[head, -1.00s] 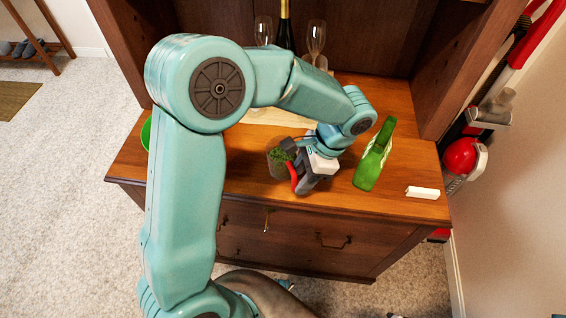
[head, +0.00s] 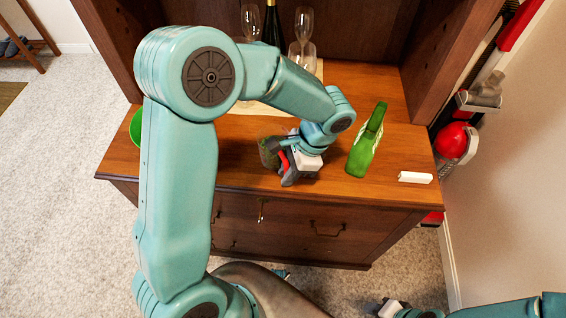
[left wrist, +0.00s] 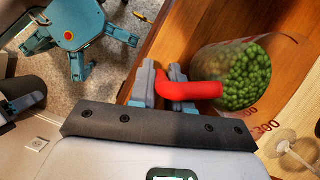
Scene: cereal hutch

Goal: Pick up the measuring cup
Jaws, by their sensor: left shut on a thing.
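The measuring cup (head: 267,153) is clear, with green pea-like contents and a red handle. It is at the front of the wooden counter, partly hidden by my left gripper (head: 287,174). In the left wrist view, the cup's clear wall and green contents (left wrist: 245,78) show at the right, with red markings. My left gripper also shows there (left wrist: 162,82), its fingers shut on the red handle. I cannot tell whether the cup's base touches the counter. My right gripper (head: 388,309) is low at the bottom edge of the head view, away from the counter; its fingers are unclear.
A white block (head: 415,178) lies near the counter's right front edge. A green bowl (head: 136,128) is at the left, partly behind my arm. Wine glasses (head: 303,38) and a dark bottle (head: 271,25) stand at the back.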

